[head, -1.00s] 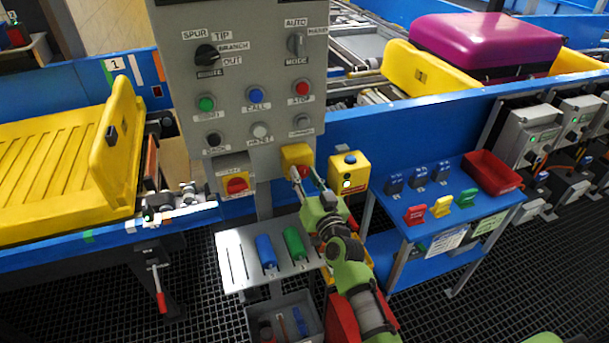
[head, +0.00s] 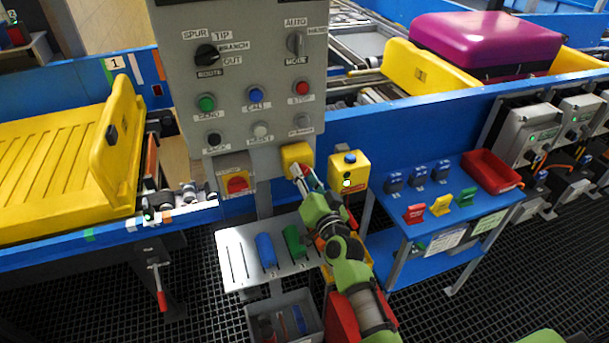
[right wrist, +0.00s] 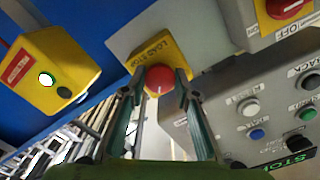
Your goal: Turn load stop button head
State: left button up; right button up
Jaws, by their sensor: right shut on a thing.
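The load stop button has a yellow box (head: 297,153) below the grey control panel in the head view. In the right wrist view its box (right wrist: 172,46), marked LOAD STOP, carries a round red head (right wrist: 160,79). My right gripper (right wrist: 158,92) has one finger on each side of the red head and is shut on it. In the head view my right gripper (head: 305,174) reaches up to the box from below and hides most of the red head. My left gripper is not in view.
A yellow box with a green-lit button (head: 349,172) stands close right of the load stop. A metal shelf (head: 238,262) with blue and green cylinders lies below; a blue table (head: 405,228) is at right.

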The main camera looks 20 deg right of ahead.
jog(key=o, duration=1.1)
jog(key=s, duration=1.2)
jog(key=shift+d, duration=0.2)
